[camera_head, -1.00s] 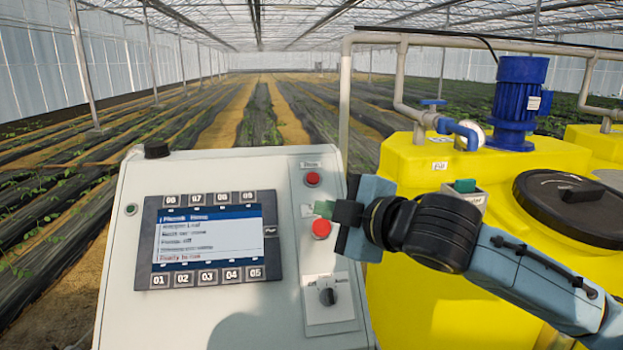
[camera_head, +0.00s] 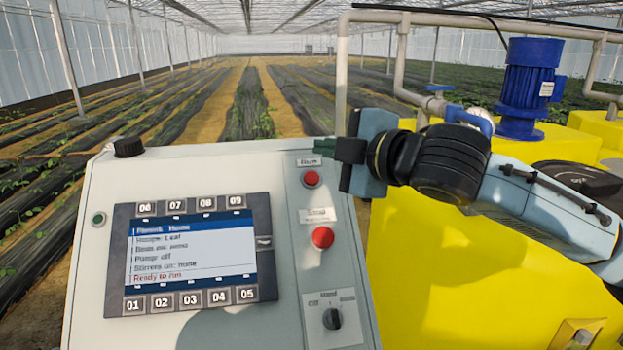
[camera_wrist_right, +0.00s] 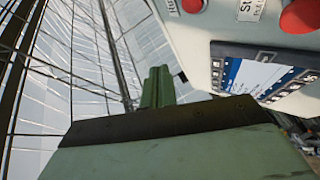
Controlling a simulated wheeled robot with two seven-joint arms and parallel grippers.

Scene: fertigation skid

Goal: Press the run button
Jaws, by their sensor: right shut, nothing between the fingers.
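The upper red button (camera_head: 312,178) sits on the right strip of the sloped white control panel (camera_head: 190,165), under a small label that seems to read Run. A second red button (camera_head: 322,237) is below it, under a label that seems to read Stop. My right gripper (camera_head: 325,147) is shut and empty. Its green fingertips are at the panel's upper right edge, just above and right of the upper button; I cannot tell their height over the panel. In the right wrist view the shut fingers (camera_wrist_right: 157,85) point up, with the upper button (camera_wrist_right: 192,5) cut by the top edge.
A screen (camera_head: 190,250) with numbered keys shows "Ready to run" and pump off. A rotary selector (camera_head: 332,318) is below the buttons, and a black knob (camera_head: 128,147) is at the panel's top left. Yellow tanks (camera_head: 430,270) with a blue motor (camera_head: 528,85) and pipes stand right.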

